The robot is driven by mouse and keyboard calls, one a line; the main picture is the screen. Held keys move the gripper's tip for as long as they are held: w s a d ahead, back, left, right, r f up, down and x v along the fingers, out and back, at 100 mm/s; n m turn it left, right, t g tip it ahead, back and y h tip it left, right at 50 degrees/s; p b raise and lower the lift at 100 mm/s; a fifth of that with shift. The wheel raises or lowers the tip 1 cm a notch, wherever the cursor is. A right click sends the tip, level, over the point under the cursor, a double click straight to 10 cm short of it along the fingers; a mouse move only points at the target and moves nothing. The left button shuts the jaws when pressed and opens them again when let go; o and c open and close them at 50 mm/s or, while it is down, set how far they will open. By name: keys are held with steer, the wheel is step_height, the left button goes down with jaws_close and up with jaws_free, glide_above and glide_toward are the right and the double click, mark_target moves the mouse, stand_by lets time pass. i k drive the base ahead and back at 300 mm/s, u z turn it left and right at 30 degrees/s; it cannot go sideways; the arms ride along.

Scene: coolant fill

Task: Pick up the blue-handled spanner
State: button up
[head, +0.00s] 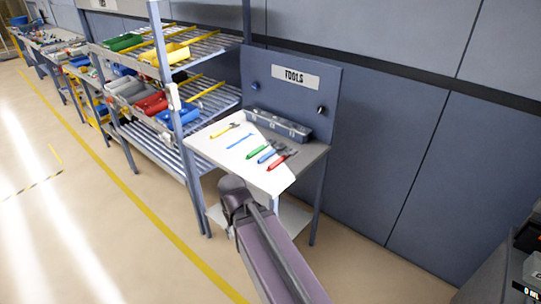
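The blue-handled spanner (267,156) lies flat on a white sheet on the small tool table, with its dark head toward the right. It lies between a green-handled tool (257,152) and a red-handled tool (278,164). A separate thin blue item (240,141) lies further left, too small to identify. My dark arm reaches up from the bottom of the head view to the table's front edge, left of the spanner in the picture. My gripper cannot be made out, so its opening is unknown.
A yellow-handled tool (223,131) lies at the table's left. A grey tool box (277,125) stands at the back, before the upright TOOLS panel (294,78). A metal rack with coloured bins (168,53) adjoins on the left. Open floor (85,190) lies left.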

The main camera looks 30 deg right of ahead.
mark_target(261, 160)
steer(key=z, duration=0.05)
steer(key=i, duration=0.95)
steer(key=u, duration=0.05)
